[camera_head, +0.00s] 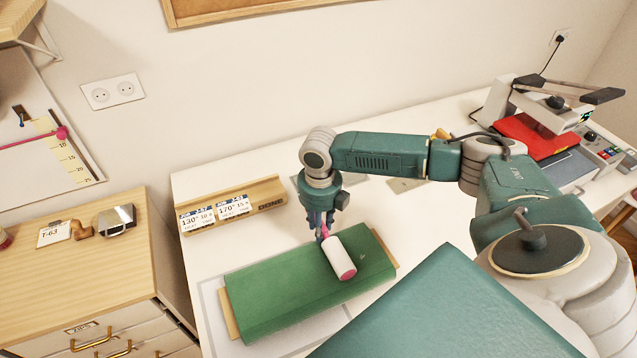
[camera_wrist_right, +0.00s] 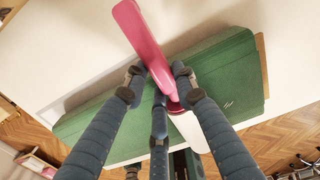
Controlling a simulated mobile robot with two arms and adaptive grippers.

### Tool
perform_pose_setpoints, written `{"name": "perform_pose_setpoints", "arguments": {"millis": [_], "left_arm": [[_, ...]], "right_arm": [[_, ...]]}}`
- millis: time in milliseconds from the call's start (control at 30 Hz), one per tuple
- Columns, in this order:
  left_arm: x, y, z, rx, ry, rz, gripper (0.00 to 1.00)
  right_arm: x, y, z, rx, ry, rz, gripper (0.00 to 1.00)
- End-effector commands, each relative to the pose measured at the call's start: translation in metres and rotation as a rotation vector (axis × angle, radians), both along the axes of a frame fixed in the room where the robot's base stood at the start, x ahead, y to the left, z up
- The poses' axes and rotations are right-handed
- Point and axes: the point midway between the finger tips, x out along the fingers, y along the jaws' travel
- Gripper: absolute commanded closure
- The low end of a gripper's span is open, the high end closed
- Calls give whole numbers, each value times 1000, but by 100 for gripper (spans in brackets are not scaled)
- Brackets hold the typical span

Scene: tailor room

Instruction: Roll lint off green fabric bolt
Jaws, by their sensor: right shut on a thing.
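The green fabric bolt (camera_head: 290,290) lies on the white table, wound on a flat wooden board whose ends stick out. It also shows in the right wrist view (camera_wrist_right: 225,70). The lint roller has a white cylinder with pink ends (camera_head: 338,257) and a pink handle (camera_wrist_right: 140,35). My right gripper (camera_head: 322,232) is shut on the lint roller's handle, above the bolt's far edge. The roller's cylinder is over the bolt's top, toward its right half; I cannot tell whether it touches. A small pale mark (camera_head: 362,256) shows on the fabric right of the roller. My left gripper is not in view.
A wooden stand with label cards (camera_head: 232,205) stands at the back left of the table. A heat press with a red pad (camera_head: 535,135) stands at the far right. A wooden drawer cabinet (camera_head: 85,270) is at the left.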

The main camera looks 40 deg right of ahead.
Motion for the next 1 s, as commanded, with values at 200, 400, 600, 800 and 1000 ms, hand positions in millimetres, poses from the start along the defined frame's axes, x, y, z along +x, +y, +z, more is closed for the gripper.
{"name": "perform_pose_setpoints", "arguments": {"millis": [200,400,600,800,1000], "left_arm": [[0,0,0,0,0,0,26],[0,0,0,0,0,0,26],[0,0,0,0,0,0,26],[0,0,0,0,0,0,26],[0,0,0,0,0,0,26]], "right_arm": [[-4,-9,-2,-2,4,0,100],[-7,-23,-1,-2,4,-1,100],[-8,-29,-1,0,4,0,100],[-8,-29,0,0,4,1,100],[-10,-35,0,-2,5,-1,100]]}}
